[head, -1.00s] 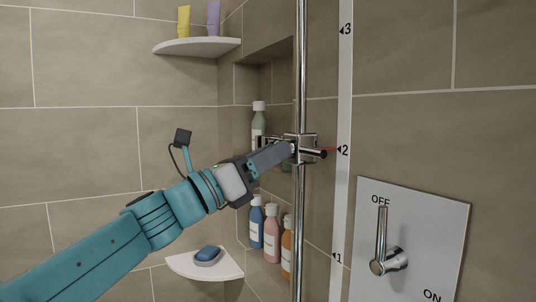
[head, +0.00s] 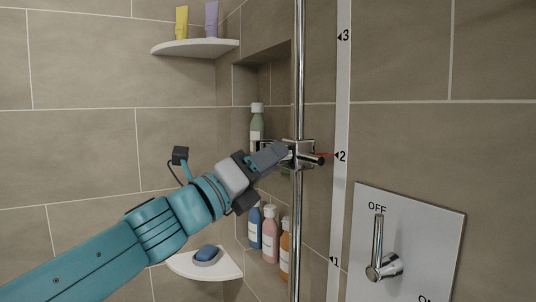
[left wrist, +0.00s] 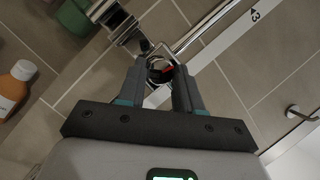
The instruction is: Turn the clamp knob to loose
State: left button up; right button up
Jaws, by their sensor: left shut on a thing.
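The chrome clamp (head: 307,155) sits around the vertical rail (head: 299,80), with a red pointer by mark 2 on the scale. A dark-tipped pin sticks out on its right. My left gripper (head: 283,150) is at the clamp's left side, shut on the clamp knob, which its fingers mostly hide in the head view. In the left wrist view, the knob (left wrist: 160,70) shows between the two fingers as a dark round shape with a bit of red. The knob's turn setting cannot be read. My right gripper is not in view.
A white scale strip (head: 342,100) runs beside the rail. Bottles (head: 270,235) stand in the wall niche behind it. Corner shelves hold two tubes (head: 211,20) and a blue soap (head: 207,254). A valve plate (head: 420,240) with a lever is at lower right.

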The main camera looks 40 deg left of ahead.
pick_arm(q)
jog(key=shift+d+r+n+g+y+p, duration=0.15)
jog(key=shift+n+g+y+p, duration=0.45)
jog(key=shift+n+p, duration=1.95)
jog(key=shift+a+r+n+g+y+p, duration=0.15)
jog(key=shift+n+g+y+p, duration=0.5)
jog(key=shift+n+p, duration=1.85)
jog(key=shift+d+r+n+g+y+p, duration=0.15)
jog(key=shift+n+g+y+p, duration=0.45)
jog(key=shift+n+p, duration=1.95)
jog(key=shift+m+p, duration=0.55)
jog(key=shift+m, duration=0.05)
jog(key=o, duration=1)
jog(key=shift+s, duration=0.1)
jog(key=shift+o, duration=0.2)
